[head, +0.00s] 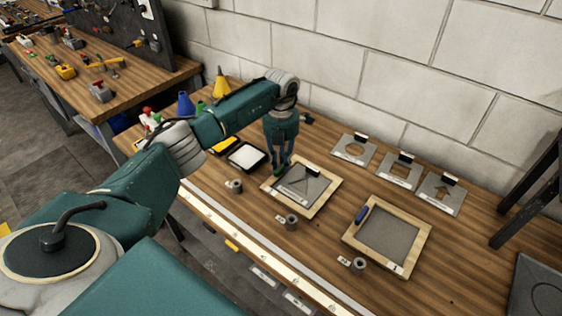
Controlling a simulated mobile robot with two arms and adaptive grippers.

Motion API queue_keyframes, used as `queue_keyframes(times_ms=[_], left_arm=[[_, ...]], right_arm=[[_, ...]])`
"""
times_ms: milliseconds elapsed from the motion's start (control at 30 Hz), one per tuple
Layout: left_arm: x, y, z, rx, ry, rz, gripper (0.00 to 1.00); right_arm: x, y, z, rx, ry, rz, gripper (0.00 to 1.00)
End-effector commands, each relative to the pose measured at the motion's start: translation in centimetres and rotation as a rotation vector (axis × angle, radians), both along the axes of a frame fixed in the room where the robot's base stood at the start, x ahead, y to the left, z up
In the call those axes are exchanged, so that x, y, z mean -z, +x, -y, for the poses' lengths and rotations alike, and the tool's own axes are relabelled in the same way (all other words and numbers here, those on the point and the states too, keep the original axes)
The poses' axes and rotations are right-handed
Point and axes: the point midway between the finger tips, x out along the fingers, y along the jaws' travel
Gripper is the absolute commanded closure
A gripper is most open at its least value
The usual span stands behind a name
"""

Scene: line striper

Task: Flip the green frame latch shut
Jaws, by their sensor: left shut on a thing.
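A square wooden frame (323,202) lies on the workbench, with a grey plate (311,187) inside it. The small green latch (277,173) is at the frame's far left edge. My left gripper (281,168) reaches down over that edge with its fingers closed at the green latch. The fingers hide part of the latch, so its exact angle is hard to tell. My right gripper is not in view.
A second wooden frame (417,244) with a blue latch (362,215) lies to the right. Grey stencil plates (400,172) lie near the wall. Metal cylinders (292,222) stand along the front. A tray with white content (246,156) is left of the gripper.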

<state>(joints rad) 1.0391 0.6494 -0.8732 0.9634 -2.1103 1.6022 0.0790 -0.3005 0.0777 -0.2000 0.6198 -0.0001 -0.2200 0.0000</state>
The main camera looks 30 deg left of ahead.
Motion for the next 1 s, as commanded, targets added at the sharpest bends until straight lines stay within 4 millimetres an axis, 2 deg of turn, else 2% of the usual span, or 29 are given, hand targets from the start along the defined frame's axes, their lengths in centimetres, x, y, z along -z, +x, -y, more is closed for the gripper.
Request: queue_keyframes(times_ms=[367,1000], left_arm=[[-0.09,-0.04,-0.16,-0.112,0.001,0.001,1.0],[-0.2,-0.41,-0.39,-0.688,0.0,0.001,1.0]], right_arm=[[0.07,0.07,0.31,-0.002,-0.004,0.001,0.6],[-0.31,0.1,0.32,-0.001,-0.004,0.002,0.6]])
